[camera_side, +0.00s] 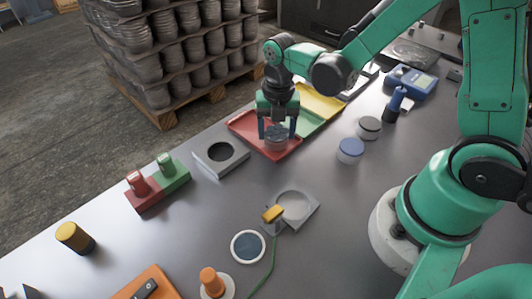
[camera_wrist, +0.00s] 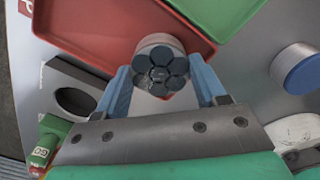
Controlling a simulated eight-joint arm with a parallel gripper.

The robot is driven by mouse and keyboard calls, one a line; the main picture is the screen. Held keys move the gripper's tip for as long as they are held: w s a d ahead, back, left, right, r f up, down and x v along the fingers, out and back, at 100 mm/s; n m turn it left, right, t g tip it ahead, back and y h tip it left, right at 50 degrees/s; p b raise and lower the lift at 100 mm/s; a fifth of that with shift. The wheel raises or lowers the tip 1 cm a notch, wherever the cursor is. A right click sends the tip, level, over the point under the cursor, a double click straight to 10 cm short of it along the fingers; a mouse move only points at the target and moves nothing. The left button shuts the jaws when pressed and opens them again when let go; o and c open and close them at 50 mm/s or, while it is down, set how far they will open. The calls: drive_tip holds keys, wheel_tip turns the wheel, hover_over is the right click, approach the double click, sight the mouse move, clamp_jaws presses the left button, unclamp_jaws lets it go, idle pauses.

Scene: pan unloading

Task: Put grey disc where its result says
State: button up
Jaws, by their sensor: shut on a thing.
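The grey disc (camera_side: 276,145) is a pale round puck with a cluster of dark round pads on its top, which show clearly in the wrist view (camera_wrist: 160,68). My gripper (camera_side: 277,132) points down over the red tray (camera_side: 243,122), with its blue fingers on either side of the disc. In the wrist view my gripper (camera_wrist: 163,82) is shut on the disc. The disc is at or just above the red tray's floor; I cannot tell whether it touches. The green tray (camera_side: 305,126) and yellow tray (camera_side: 322,103) lie beyond it.
A grey block with a round hole (camera_side: 233,163) and a red-and-green stamp block (camera_side: 157,191) stand left. A blue-topped disc (camera_side: 350,150) and a dark-topped disc (camera_side: 369,127) stand right.

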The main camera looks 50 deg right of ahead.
drive_tip(key=o, duration=1.3)
